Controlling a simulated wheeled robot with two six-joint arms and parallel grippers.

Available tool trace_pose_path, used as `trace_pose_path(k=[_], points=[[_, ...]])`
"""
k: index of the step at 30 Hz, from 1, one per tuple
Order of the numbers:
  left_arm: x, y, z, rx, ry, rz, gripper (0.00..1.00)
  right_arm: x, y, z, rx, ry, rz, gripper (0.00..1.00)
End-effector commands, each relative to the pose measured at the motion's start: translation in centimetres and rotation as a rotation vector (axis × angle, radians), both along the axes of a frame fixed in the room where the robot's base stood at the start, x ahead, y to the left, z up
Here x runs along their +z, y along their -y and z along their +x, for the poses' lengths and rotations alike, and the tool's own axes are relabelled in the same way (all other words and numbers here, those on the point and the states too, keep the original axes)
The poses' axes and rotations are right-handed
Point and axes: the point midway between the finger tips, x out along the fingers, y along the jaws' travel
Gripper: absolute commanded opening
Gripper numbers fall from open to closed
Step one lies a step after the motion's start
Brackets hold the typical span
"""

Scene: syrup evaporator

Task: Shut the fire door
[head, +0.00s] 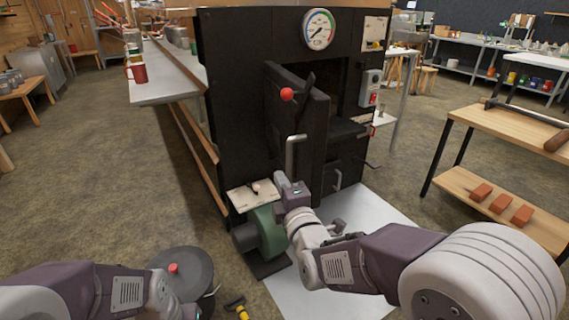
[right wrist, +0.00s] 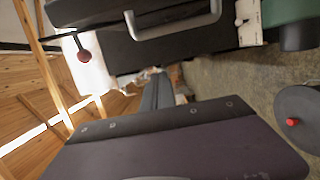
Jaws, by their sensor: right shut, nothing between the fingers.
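The black fire door (head: 312,128) stands open at an angle on the front of the dark evaporator (head: 237,110). Its free edge is swung out toward me, and the dark opening shows to its right. A silver bar handle (head: 291,150) is on the door's face; a silver handle (right wrist: 178,28) also crosses the top of the right wrist view. My right gripper (head: 281,181) is shut and empty, just below the door handle and apart from it.
A red-knobbed lever (head: 287,94) stands at the door's upper left. A green blower (head: 265,228) sits on the floor below my right gripper. A wooden bench (head: 500,125) with bricks is at the right. A round grey lid or drum (head: 187,270) stands near my left arm.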

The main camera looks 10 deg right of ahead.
Motion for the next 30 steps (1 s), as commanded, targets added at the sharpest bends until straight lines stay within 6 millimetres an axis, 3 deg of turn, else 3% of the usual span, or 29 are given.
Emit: trace_pose_path(k=[5, 13, 19, 30], points=[[0.7, 0.0, 0.0, 0.000, 0.000, 0.000, 0.36, 0.1, -0.5, 3.6, -0.002, -0.001, -0.001, 0.00], [-1.5, 0.0, 0.0, 0.000, 0.000, 0.000, 0.36, -0.4, -1.1, 9.2, -0.003, 0.001, 0.000, 0.00], [-2.7, 0.0, 0.0, 0.000, 0.000, 0.000, 0.36, -0.3, 1.7, 10.1, -0.003, 0.000, 0.000, 0.00], [-2.7, 0.0, 0.0, 0.000, 0.000, 0.000, 0.36, -0.1, 2.3, 10.3, 0.000, -0.001, 0.000, 0.00]])
